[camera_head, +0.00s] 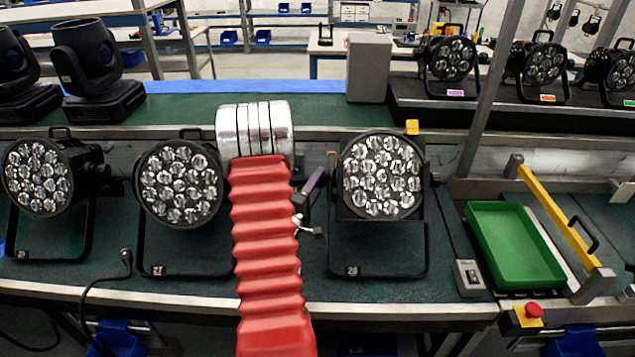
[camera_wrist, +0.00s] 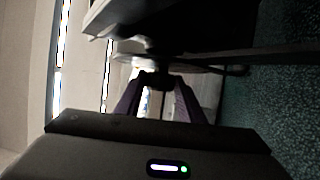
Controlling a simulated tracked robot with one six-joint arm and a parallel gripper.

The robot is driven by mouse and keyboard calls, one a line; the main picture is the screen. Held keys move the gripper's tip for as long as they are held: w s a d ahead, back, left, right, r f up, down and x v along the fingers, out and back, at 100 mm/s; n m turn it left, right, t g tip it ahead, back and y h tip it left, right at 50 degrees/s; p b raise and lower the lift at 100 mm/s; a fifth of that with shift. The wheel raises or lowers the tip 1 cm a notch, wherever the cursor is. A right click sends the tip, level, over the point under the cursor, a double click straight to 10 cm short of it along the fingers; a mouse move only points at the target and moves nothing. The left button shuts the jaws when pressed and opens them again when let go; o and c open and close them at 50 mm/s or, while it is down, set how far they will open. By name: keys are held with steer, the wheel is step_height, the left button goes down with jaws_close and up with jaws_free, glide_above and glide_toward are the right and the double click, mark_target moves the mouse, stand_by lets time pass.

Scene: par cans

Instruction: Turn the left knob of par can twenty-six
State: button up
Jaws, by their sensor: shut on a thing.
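Par can twenty-six (camera_head: 383,175) is the rightmost lamp on the front bench, a black can with several clear lenses in a black yoke. Its small number label is at the yoke's foot. My gripper (camera_head: 318,180) is at its left side, with a purple finger showing beside the yoke. In the wrist view my gripper (camera_wrist: 156,88) has its two purple fingers closed around the dark left knob (camera_wrist: 154,78). The knob is mostly hidden by the fingers there, and I cannot make it out in the head view. Its turn angle cannot be told.
Par can twenty-seven (camera_head: 180,185) stands left of my red-sleeved arm, with another par can (camera_head: 40,178) farther left. A green tray (camera_head: 515,245) and a yellow bar (camera_head: 560,218) are at the right. A small grey switch box (camera_head: 469,278) lies near the front edge.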

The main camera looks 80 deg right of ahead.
steer(key=shift+s+f+m+h, duration=0.15)
steer(key=shift+f+m+h, duration=0.15)
steer(key=shift+f+h, duration=0.1)
stand_by(0.3)
steer(key=o, duration=1)
steer(key=shift+r, duration=0.15)
steer(key=shift+o, duration=0.2)
steer(key=shift+a, duration=0.1)
steer(key=v, duration=0.7)
steer(key=shift+a, duration=0.15)
